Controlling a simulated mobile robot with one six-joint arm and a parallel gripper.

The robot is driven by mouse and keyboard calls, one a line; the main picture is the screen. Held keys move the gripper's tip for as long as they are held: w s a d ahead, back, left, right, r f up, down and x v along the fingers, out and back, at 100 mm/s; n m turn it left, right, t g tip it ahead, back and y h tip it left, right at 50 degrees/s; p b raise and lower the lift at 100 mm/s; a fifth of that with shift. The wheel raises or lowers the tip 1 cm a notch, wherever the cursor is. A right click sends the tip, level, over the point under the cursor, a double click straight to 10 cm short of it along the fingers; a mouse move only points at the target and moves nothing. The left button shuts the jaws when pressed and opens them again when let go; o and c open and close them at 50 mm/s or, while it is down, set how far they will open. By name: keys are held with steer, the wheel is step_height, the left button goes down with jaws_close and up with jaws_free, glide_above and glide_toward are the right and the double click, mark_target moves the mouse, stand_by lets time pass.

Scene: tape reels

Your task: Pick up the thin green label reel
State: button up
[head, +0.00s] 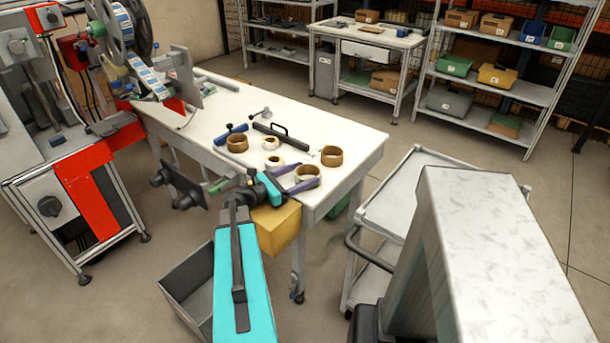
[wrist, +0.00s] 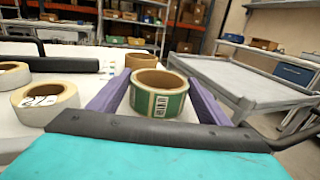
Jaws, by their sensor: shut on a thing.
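The green label reel (wrist: 172,105) has a green and white outer face with a barcode and a brown core. It sits upright on its edge ring, core opening up, between the two purple fingers of my gripper (wrist: 160,88). The gripper is shut on it. In the head view the reel (head: 308,171) is near the front right end of the white table (head: 345,133), with my gripper (head: 304,174) around it. I cannot tell whether its underside touches the table.
A brown reel (head: 331,156) stands just behind the held reel. White reels (head: 274,160) and another brown reel (head: 237,143) lie to the left. A black bar with a handle (head: 284,137) lies behind them. A grey cart (head: 395,205) stands right of the table.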

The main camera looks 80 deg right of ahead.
steer(key=shift+r, duration=0.15)
steer(key=shift+r, duration=0.85)
steer(key=shift+a+r+b, duration=0.3)
steer(key=shift+r+b, duration=0.05)
steer(key=shift+r, duration=0.4)
steer(key=a, duration=0.5)
steer(key=w+a+b, duration=0.1)
steer(key=a, duration=0.1)
steer(key=shift+a+r, duration=0.15)
steer(key=shift+r, duration=0.2)
steer(key=shift+w+a+r+p, duration=0.1)
steer(key=shift+a+r+p, duration=0.1)
steer(key=shift+p, duration=0.3)
steer(key=a+p, duration=0.1)
steer(key=p, duration=0.1)
steer(key=a+p, duration=0.1)
steer(key=p, duration=0.2)
steer(key=shift+w+r, duration=0.15)
steer(key=shift+w, duration=0.05)
steer(key=a+p, duration=0.1)
steer(key=p, duration=0.2)
steer(key=a+p, duration=0.1)
steer(key=p, duration=0.1)
steer(key=shift+w+a+r, duration=0.1)
steer(key=shift+w+a, duration=0.15)
steer(key=shift+a, duration=0.1)
steer(key=shift+w+a+p, duration=0.15)
steer(key=shift+a+p, duration=1.1)
steer(key=shift+p, duration=0.6)
